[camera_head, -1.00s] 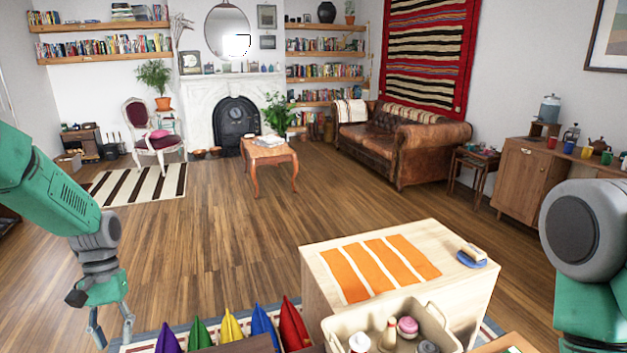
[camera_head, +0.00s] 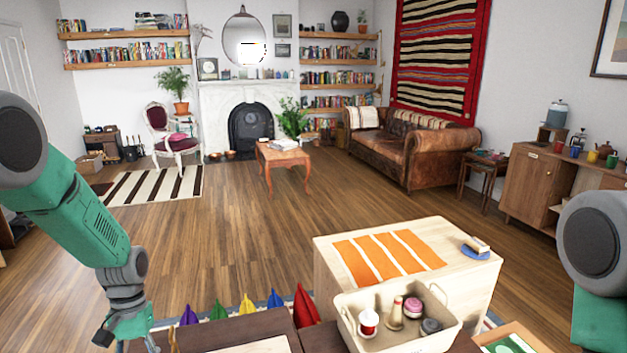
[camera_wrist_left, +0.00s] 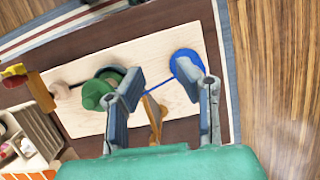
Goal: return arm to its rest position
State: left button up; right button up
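My left arm comes in from the left in the head view, hanging down in front of the floor. Its gripper (camera_head: 135,343) is at the bottom edge, where the fingertips are cut off. In the left wrist view the two fingers (camera_wrist_left: 160,78) stand apart with nothing gripped between them. Below them lies a pale wooden board (camera_wrist_left: 150,60) with a green round thing (camera_wrist_left: 97,92) and a blue ring-like thing (camera_wrist_left: 187,62). Of my right arm only an upper part shows at the right edge of the head view; its gripper is out of view.
A cream bin (camera_head: 450,320) with jars stands at the bottom centre, before a pale wooden chest (camera_head: 325,265) with an orange-striped cloth (camera_head: 390,255). Several coloured pointed cloths, one red (camera_head: 304,305), stand left of it. The wooden floor (camera_head: 230,225) beyond is open.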

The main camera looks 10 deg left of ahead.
pick_arm(q)
jog(key=shift+m+t+y, duration=0.3)
jog(key=shift+m+t, duration=0.2)
jog(key=shift+m, duration=0.2)
jog(key=s+d+f+b, duration=0.1)
jog(key=s+f, duration=0.1)
jog(key=f, duration=0.1)
jog(key=s+d+f+b, duration=0.1)
jog(key=s+d+f, duration=0.1)
jog(key=s+f, duration=0.1)
jog(key=s+d+f+b, duration=0.1)
jog(key=s+d+f, duration=0.1)
jog(key=f, duration=0.2)
jog(key=shift+s+f, duration=0.2)
jog(key=s+d+f+m+t+b, duration=0.1)
jog(key=s+d+f+b, duration=0.2)
jog(key=s, duration=0.6)
jog(key=s+d+f+m+t+b, duration=0.2)
jog(key=s+d+f+b, duration=0.1)
jog(key=s, duration=0.6)
jog(key=shift+d+f+y, duration=0.3)
jog(key=shift+d+f, duration=0.25)
jog(key=shift+f, duration=0.75)
jog(key=shift+s, duration=0.1)
